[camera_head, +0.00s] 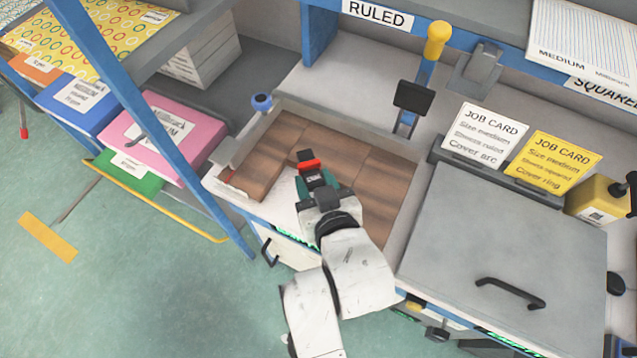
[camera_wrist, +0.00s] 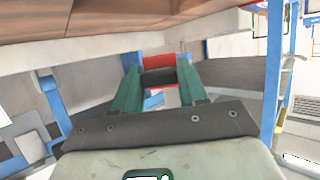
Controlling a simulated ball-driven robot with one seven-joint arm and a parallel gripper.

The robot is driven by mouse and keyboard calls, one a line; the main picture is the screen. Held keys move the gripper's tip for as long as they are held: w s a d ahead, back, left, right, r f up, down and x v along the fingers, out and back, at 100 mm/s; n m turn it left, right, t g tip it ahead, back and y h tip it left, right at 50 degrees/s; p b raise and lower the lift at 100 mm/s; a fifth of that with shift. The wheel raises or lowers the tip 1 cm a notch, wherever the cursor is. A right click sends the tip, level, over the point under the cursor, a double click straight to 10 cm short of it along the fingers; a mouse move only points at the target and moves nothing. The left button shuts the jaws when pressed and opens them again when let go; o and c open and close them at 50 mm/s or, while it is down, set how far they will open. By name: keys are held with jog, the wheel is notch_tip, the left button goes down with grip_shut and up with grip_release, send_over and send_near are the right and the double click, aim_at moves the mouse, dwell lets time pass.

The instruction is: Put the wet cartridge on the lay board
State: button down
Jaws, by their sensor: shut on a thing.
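A small red and black block, which I take for the cartridge (camera_head: 311,164), is between the green fingers of my gripper (camera_head: 315,178). In the wrist view the cartridge (camera_wrist: 160,62) shows red at the far end and dark nearer, with a green finger of my gripper (camera_wrist: 158,78) on each side. My gripper is shut on it. In the head view it appears over the brown wood-look board surface (camera_head: 385,182), which I take for the lay board. My gripper and arm hide part of that surface. I cannot tell whether the cartridge touches it.
A grey lid with a black handle (camera_head: 510,293) lies to the right. Two job cards (camera_head: 485,133) stand behind it. A yellow-topped lever (camera_head: 437,40) rises at the back. A blue post (camera_head: 150,110) crosses the left, before pink and blue boxes (camera_head: 165,125).

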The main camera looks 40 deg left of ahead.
jog(key=shift+w+a+f, duration=0.2)
jog(key=shift+w+f, duration=0.2)
jog(key=shift+f, duration=0.15)
jog(key=shift+w+a+f, duration=0.2)
jog(key=shift+w+f, duration=0.2)
jog(key=shift+f, duration=0.15)
jog(key=f, duration=0.1)
jog(key=f+p, duration=0.1)
jog(key=f, duration=0.1)
jog(key=shift+w+a, duration=0.1)
jog(key=shift+w, duration=0.1)
jog(key=shift+f, duration=0.25)
jog(key=shift+f, duration=0.15)
jog(key=shift+f+b, duration=0.35)
jog(key=shift+b, duration=0.05)
jog(key=c, duration=0.6)
grip_release()
jog(key=shift+r+p, duration=0.4)
jog(key=shift+r, duration=0.15)
jog(key=shift+s+d, duration=0.15)
jog(key=shift+d, duration=0.2)
jog(key=b+v, duration=0.1)
jog(key=v, duration=1)
jog(key=shift+s+d+r, duration=0.1)
